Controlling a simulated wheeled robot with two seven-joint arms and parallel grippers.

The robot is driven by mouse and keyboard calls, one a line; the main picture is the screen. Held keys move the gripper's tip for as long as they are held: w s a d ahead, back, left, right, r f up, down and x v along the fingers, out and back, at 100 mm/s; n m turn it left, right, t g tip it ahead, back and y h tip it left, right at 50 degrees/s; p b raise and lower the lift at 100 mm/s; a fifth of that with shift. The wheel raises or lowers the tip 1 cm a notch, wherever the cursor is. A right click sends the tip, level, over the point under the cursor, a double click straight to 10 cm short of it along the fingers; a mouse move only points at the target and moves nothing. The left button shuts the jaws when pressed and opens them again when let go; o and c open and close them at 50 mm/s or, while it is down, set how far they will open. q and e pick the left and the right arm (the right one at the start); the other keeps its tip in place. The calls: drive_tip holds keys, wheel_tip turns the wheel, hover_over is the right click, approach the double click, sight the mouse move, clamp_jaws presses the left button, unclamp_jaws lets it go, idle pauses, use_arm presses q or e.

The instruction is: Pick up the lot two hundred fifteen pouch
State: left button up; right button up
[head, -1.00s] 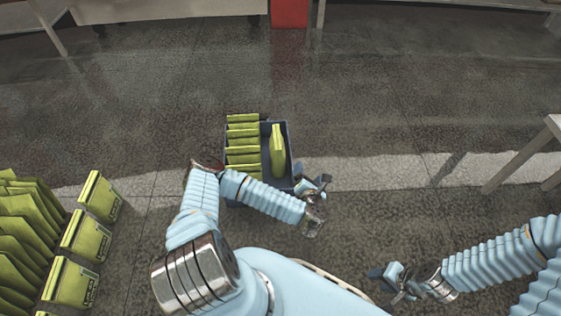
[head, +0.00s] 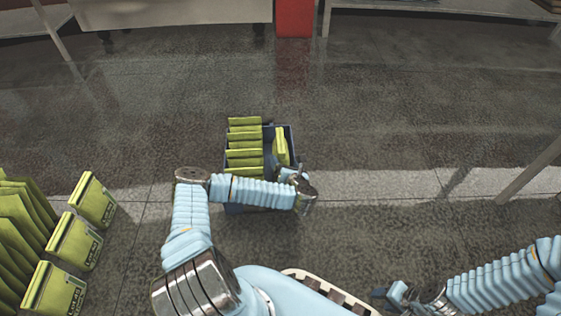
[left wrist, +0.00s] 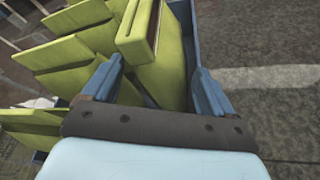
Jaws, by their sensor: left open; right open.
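A dark blue crate (head: 294,140) on the floor holds a stack of yellow-green pouches (head: 244,140) on its left side. A single yellow-green pouch (head: 281,146) stands apart on its right side. I cannot read a lot number on any of them. My left gripper (head: 288,170) is open at the near end of the single pouch, and my left arm hides the crate's near part. In the left wrist view, the single pouch (left wrist: 137,45) reaches between the two spread fingers, which do not visibly clamp it. My right gripper (head: 385,298) is open and empty at the lower right.
More yellow-green pouches (head: 72,240) stand in rows at the left. In the left wrist view, the crate's wall (left wrist: 196,40) runs close beside the right finger. A red post (head: 294,18) and tables are at the back. The floor around the crate is clear.

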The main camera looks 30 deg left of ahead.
use_arm(q)
drive_tip(key=shift+x, duration=1.45)
drive_tip(key=shift+f, duration=0.15)
drive_tip(key=c, duration=1.5)
drive_tip(key=shift+o, duration=0.2)
